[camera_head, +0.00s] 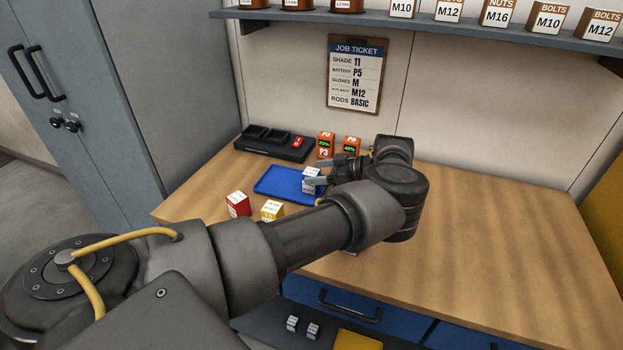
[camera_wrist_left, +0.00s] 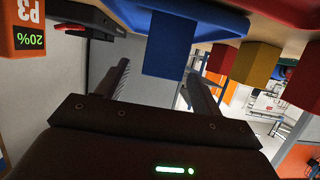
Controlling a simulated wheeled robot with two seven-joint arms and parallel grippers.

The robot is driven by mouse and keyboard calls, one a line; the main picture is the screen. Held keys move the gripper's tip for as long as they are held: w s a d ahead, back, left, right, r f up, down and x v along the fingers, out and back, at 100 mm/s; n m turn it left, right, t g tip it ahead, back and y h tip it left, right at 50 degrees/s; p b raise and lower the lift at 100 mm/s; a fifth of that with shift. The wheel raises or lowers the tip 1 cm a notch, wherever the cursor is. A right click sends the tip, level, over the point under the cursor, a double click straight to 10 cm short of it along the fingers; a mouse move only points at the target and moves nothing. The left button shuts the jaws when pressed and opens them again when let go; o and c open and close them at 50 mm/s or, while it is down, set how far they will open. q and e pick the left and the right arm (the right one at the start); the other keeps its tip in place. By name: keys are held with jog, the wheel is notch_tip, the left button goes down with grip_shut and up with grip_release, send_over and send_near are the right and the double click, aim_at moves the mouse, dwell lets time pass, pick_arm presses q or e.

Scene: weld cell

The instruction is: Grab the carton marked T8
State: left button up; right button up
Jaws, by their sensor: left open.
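A small blue carton with a white label (camera_head: 312,179) stands at the right part of the blue tray (camera_head: 272,186). Its marking is too small to read, so I cannot tell whether it says T8. My left gripper (camera_head: 314,171) is open, its fingers pointing left around or beside this carton. In the left wrist view, which is upside down, a blue carton (camera_wrist_left: 172,45) shows between the open fingers (camera_wrist_left: 160,70), with a gap on either side. A red carton (camera_head: 238,204) and a yellow carton (camera_head: 271,210) stand at the bench's front left, their markings unreadable.
A black charger (camera_head: 271,146) and two orange batteries, one left (camera_head: 325,145) and one right (camera_head: 351,146), stand behind the tray. Two small cartons, left (camera_head: 292,323) and right (camera_head: 313,330), lie below the bench. The bench's right half (camera_head: 490,225) is clear.

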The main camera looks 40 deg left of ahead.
aim_at(313, 172)
pick_arm(q)
jog(key=p+x, duration=0.2)
jog(key=x, duration=0.2)
jog(key=shift+r, duration=0.15)
jog(key=shift+s+a+f, duration=0.15)
jog(key=shift+a+f, duration=0.05)
jog(key=shift+a, duration=0.1)
jog(key=shift+d, duration=0.1)
jog(key=shift+c, duration=0.4)
jog(key=c, duration=1)
jog(key=shift+c, duration=0.2)
